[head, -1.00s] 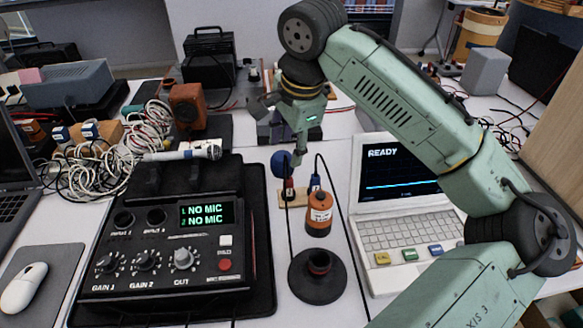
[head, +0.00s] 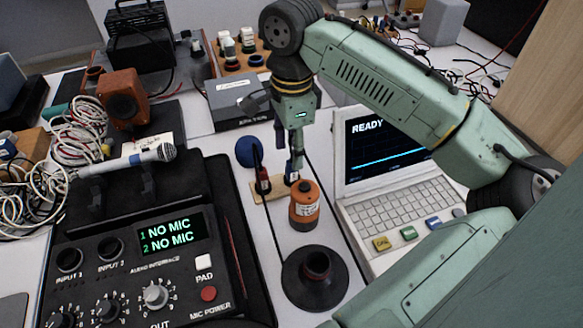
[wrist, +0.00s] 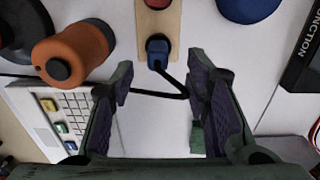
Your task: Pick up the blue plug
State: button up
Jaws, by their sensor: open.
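The blue plug (wrist: 157,48) stands in a wooden strip (wrist: 174,22), with a black cable running from it between my fingers. In the head view the blue plug (head: 291,179) is partly hidden just below my fingertips. My gripper (wrist: 160,78) is open and empty, its two fingers spread left and right of the cable. The plug appears just beyond the fingertips, apart from both. In the head view my gripper (head: 295,162) points down over the strip's right end. A red plug (head: 263,181) stands in the strip to the left.
An orange cylinder (head: 304,208) stands close in front of the strip, with a black round base (head: 314,280) nearer. A blue ball (head: 249,151) is behind left. The audio interface (head: 130,265) is left and a white laptop (head: 400,200) right. Cables run beside the plugs.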

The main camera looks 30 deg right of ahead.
aim_at(292, 171)
notch_tip(292, 171, down, 5)
jog(key=shift+s+a+r+p, duration=0.1)
jog(key=shift+p, duration=0.25)
jog(key=shift+c, duration=0.5)
grip_shut()
